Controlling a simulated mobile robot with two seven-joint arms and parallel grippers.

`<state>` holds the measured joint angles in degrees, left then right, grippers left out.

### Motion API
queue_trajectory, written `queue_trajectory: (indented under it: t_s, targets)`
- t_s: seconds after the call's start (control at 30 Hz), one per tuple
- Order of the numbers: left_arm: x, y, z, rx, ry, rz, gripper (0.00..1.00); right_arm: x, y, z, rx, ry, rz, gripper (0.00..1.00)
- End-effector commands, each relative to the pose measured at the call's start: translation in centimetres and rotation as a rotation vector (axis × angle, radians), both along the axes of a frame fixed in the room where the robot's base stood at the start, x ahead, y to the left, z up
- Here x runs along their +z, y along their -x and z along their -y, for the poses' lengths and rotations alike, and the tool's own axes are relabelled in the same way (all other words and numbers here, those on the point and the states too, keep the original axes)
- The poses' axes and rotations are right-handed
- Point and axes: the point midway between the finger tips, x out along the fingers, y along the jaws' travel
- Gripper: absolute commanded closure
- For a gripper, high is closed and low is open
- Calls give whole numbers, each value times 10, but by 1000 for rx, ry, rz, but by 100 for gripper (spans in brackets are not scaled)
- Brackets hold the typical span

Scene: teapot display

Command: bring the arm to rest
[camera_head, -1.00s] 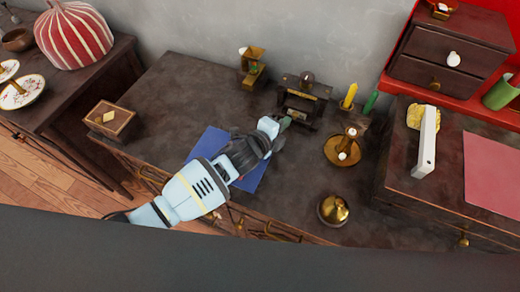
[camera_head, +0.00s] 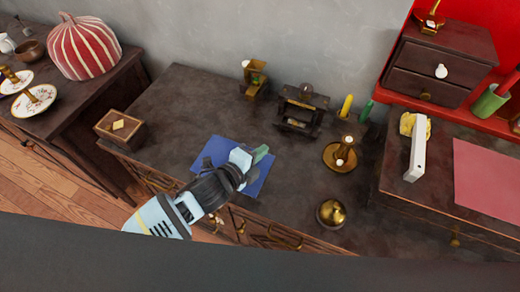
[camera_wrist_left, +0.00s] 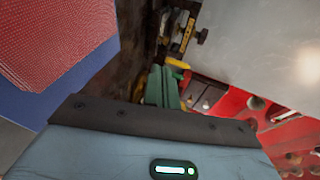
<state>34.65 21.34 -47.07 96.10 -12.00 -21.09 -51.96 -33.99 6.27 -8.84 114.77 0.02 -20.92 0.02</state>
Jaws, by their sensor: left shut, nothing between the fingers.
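My left gripper (camera_head: 261,153) is over the blue mat (camera_head: 212,147) on the dark wooden cabinet top. Its green fingers are together with nothing between them. In the left wrist view the shut fingers (camera_wrist_left: 162,88) show at the middle, above the pale blue wrist housing. My left arm comes in from the lower left of the head view. My right gripper is in neither view.
A dark stand (camera_head: 302,108), a brass candle holder (camera_head: 340,156) and a brass dome (camera_head: 331,213) stand right of the gripper. A small wooden box (camera_head: 120,128) is at the left edge. The cabinet top behind the mat is largely clear.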

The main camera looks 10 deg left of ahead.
Motion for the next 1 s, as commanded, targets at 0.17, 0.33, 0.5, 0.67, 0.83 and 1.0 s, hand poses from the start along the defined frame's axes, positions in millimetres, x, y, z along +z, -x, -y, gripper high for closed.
queue_trajectory:
  t_s: [0.17, 0.33, 0.5, 0.67, 0.83, 1.0]
  targets:
    - [0, 0, 0, 0, 0, 0, 100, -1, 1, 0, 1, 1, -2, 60]
    - [-2, 4, 0, 8, 19, -18, 100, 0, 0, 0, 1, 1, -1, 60]
    - [-15, 33, -5, 83, 158, -143, 100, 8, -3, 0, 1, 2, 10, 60]
    - [-32, 77, -19, 224, 377, -334, 100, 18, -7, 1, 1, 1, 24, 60]
    - [-49, 123, -41, 391, 582, -510, 100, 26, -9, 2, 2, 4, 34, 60]
    - [-64, 172, -68, 568, 761, -655, 100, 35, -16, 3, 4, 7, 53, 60]
